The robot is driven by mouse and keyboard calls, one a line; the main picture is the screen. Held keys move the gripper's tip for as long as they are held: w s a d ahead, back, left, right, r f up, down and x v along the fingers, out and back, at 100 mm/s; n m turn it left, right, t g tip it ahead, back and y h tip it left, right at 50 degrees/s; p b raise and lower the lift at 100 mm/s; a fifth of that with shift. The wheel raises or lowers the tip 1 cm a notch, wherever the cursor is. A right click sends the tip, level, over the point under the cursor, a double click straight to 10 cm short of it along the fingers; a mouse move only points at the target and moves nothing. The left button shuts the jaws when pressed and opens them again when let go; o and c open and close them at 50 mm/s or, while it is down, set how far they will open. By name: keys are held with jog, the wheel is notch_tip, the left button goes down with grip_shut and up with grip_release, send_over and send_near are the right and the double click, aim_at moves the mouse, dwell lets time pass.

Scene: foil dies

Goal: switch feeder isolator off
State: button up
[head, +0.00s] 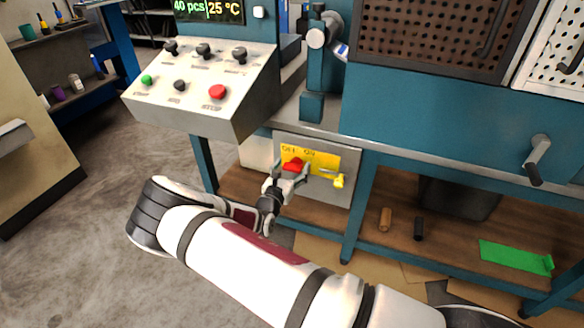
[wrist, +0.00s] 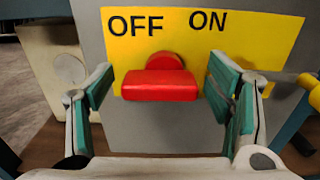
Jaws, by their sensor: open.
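The feeder isolator is a red handle (head: 293,164) on a yellow plate (head: 326,161) marked OFF at left and ON at right. The plate is on a grey panel below the bench top. In the wrist view the red handle (wrist: 160,85) sits below the lettering, nearer OFF than ON; which mark it is set to I cannot tell. My gripper (wrist: 160,92) is open, with one teal-padded finger on each side of the handle and a gap to both. In the head view my gripper (head: 289,174) is at the panel and hides part of the handle's lower side.
A yellow-ended piece (head: 339,181) sticks out right of the plate, close to my right finger. A sloped control box (head: 205,88) with knobs and buttons overhangs at upper left. A teal bench leg (head: 357,215) stands at right. Loose items lie on the lower shelf (head: 450,235).

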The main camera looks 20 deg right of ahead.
jog(key=v, duration=1.1)
jog(key=shift+s+a, duration=0.2)
jog(key=shift+s, duration=0.05)
jog(key=s+d+r+m+g+h, duration=0.1)
jog(key=s+d+r+m+g, duration=0.7)
jog(key=r, duration=0.3)
jog(key=s+d+r+m+g, duration=0.7)
jog(key=s+r+m, duration=0.1)
jog(key=r+m, duration=0.3)
jog(key=s+r+m+g+y, duration=0.1)
jog(key=s+r+m+y, duration=0.2)
jog(key=s, duration=0.4)
jog(key=s+r+m+g+y, duration=0.1)
jog(key=s+r+m+y, duration=0.25)
jog(key=s, duration=0.35)
jog(key=s+a+r+m+t+y, duration=0.2)
jog(key=s+a, duration=0.2)
jog(key=s, duration=0.3)
jog(key=s+a+r+m+t+y, duration=0.1)
jog(key=s+a+m+y, duration=0.15)
jog(key=s, duration=0.35)
notch_tip(320, 180, up, 24)
jog(key=n+t+p, duration=0.1)
jog(key=t+p, duration=0.2)
jog(key=p, duration=1.9)
jog(key=shift+s+a+t+y, duration=0.25)
jog(key=shift+a+t+y, duration=0.05)
jog(key=shift+a, duration=0.1)
jog(key=shift+r, duration=0.1)
